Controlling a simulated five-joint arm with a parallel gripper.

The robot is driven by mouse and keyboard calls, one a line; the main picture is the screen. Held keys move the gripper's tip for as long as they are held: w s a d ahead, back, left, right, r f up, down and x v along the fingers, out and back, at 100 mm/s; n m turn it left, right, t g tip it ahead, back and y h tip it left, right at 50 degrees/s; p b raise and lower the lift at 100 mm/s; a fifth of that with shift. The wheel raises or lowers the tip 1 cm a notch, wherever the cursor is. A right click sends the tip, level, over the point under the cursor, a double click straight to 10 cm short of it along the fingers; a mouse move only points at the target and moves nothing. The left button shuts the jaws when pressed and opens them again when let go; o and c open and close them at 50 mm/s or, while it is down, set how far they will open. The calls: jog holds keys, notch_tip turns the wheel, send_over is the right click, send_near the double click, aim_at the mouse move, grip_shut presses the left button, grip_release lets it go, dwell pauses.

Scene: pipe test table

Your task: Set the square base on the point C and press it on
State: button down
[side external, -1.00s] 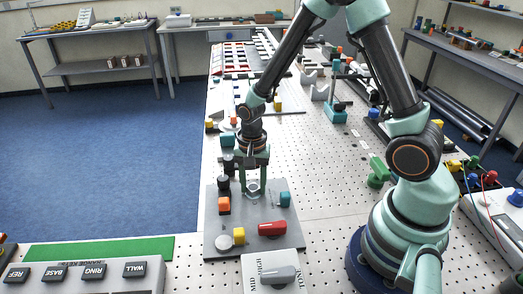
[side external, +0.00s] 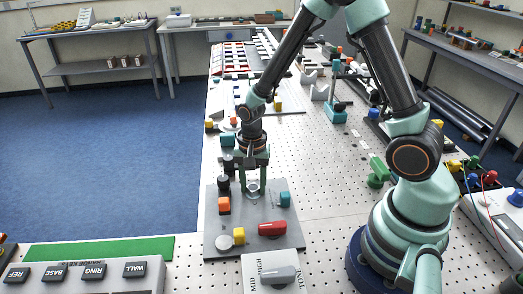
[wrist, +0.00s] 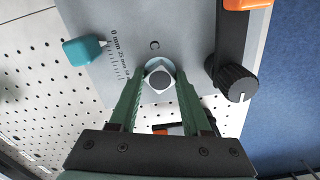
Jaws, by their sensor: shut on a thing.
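My gripper (side external: 254,184) points down over a grey plate (side external: 275,208) and is shut on the square base (wrist: 159,79). The base is a small pale metallic piece with a squarish top between the fingertips in the wrist view. In the side view the base (side external: 253,190) sits low between the fingers, at or just above the plate. I cannot tell whether it touches. The spot under the base is hidden.
On the plate are an orange block (side external: 224,204), a teal block (side external: 285,199), a red handle (side external: 272,229) and a yellow knob (side external: 239,236). A black ribbed knob (wrist: 236,82) stands close to the right of the fingers. Perforated table (side external: 330,195) lies free to the plate's right.

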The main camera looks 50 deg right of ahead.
jog(key=shift+c, duration=1.4)
grip_release()
notch_tip(320, 180, up, 12)
jog(key=shift+r, duration=0.2)
jog(key=s+r+n+t, duration=0.5)
jog(key=s+r+n, duration=0.2)
jog(key=r+n, duration=0.4)
jog(key=shift+s+d+r+n+t, duration=0.15)
jog(key=shift+n+t, duration=0.15)
jog(key=shift+n, duration=0.2)
